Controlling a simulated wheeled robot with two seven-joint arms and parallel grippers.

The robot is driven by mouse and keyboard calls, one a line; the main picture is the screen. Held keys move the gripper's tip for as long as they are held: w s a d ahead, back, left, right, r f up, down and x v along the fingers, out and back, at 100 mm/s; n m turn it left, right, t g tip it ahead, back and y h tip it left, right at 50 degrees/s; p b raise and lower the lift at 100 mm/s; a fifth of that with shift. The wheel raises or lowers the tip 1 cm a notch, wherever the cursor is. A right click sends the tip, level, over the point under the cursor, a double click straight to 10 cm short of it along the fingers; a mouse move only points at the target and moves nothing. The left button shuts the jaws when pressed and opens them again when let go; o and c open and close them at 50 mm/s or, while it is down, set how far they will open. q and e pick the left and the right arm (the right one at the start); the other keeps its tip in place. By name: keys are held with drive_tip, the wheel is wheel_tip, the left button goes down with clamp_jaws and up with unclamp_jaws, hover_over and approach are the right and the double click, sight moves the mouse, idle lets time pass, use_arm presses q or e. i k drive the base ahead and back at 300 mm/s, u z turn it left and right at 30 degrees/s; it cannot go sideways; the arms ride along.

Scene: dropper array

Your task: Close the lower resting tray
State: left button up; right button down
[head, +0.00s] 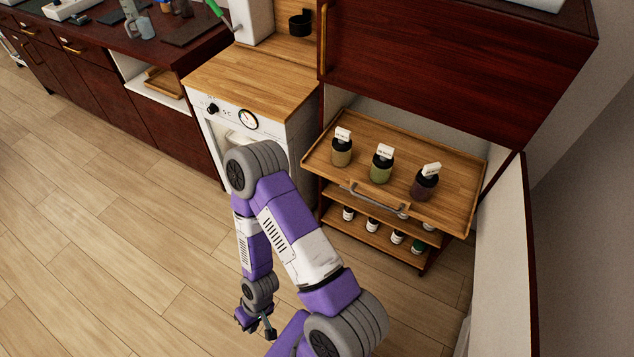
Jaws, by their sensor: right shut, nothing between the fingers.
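A wooden tray (447,190) with a raised rim is pulled out from the dark red cabinet at the right. It carries three dark-lidded jars with white tags: a tan one (341,152), a green one (381,168) and a brown one (424,187). A metal handle (376,201) is on its front. A lower wooden shelf or tray (380,240) beneath holds several small bottles and is partly hidden. My right gripper (257,325) is shut and empty, low over the floor, left of the trays and apart from them. My left gripper is out of view.
The cabinet's upper dark red panel (450,65) is above the pulled-out tray. A white oven (248,119) with a wooden top stands left of it, behind my right arm. A pale wall or panel borders the right. The wooden floor (110,220) at left is clear.

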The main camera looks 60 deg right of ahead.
sight(450, 208)
drive_tip(key=u, duration=0.05)
drive_tip(key=k, duration=0.25)
drive_tip(key=z, duration=1)
